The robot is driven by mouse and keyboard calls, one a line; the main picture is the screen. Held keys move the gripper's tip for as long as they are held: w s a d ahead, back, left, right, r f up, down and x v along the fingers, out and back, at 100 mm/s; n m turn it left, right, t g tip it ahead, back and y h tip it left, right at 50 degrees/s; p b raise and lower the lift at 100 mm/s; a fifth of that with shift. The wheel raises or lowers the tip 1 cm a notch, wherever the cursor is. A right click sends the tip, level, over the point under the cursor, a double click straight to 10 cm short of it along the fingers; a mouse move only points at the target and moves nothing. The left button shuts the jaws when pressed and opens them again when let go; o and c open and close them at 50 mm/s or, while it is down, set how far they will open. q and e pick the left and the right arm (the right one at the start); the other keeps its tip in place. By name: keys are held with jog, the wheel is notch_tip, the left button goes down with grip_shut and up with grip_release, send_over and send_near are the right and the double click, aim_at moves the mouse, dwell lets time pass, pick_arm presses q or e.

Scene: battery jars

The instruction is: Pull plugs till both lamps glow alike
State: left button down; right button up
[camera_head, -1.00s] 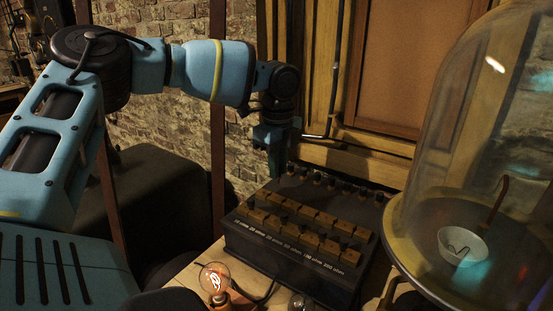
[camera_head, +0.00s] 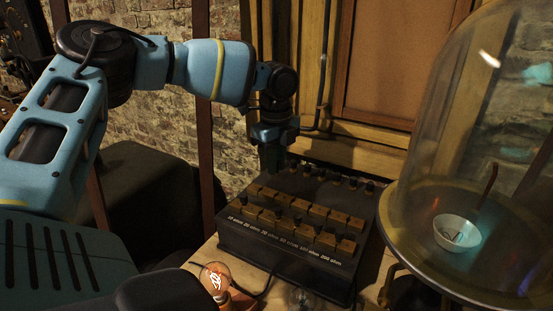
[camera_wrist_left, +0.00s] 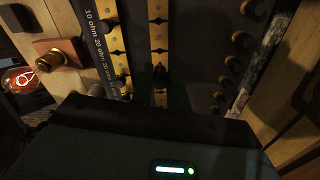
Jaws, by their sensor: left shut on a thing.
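The black resistance box (camera_head: 290,262) stands on the table with rows of brass blocks (camera_head: 268,218) and ohm labels along its front. Several dark plugs stand among the blocks, and more stand in a row (camera_head: 338,180) along the back. One lamp (camera_head: 215,278) glows in front of the box, and it also shows in the left wrist view (camera_wrist_left: 18,80). A second bulb (camera_head: 300,298) at the bottom edge looks dim and is partly cut off. My left gripper (camera_head: 271,165) points down at the box's back left. It is shut on a dark plug (camera_wrist_left: 160,75), mostly hidden by the fingers. My right gripper is out of view.
A glass bell jar (camera_head: 490,130) on a round base stands close to the box's right, with a white dish (camera_head: 457,232) inside. A wooden panelled wall is behind the box. Little bare table shows at the front.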

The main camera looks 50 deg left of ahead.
pick_arm(q)
jog(key=shift+f+b, duration=0.6)
jog(key=shift+f, duration=1.4)
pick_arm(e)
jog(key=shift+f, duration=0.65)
pick_arm(q)
jog(key=shift+f+b, duration=0.9)
jog(key=shift+f, duration=0.45)
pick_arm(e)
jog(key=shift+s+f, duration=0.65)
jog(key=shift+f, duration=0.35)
pick_arm(q)
jog(key=c, duration=1.3)
grip_release()
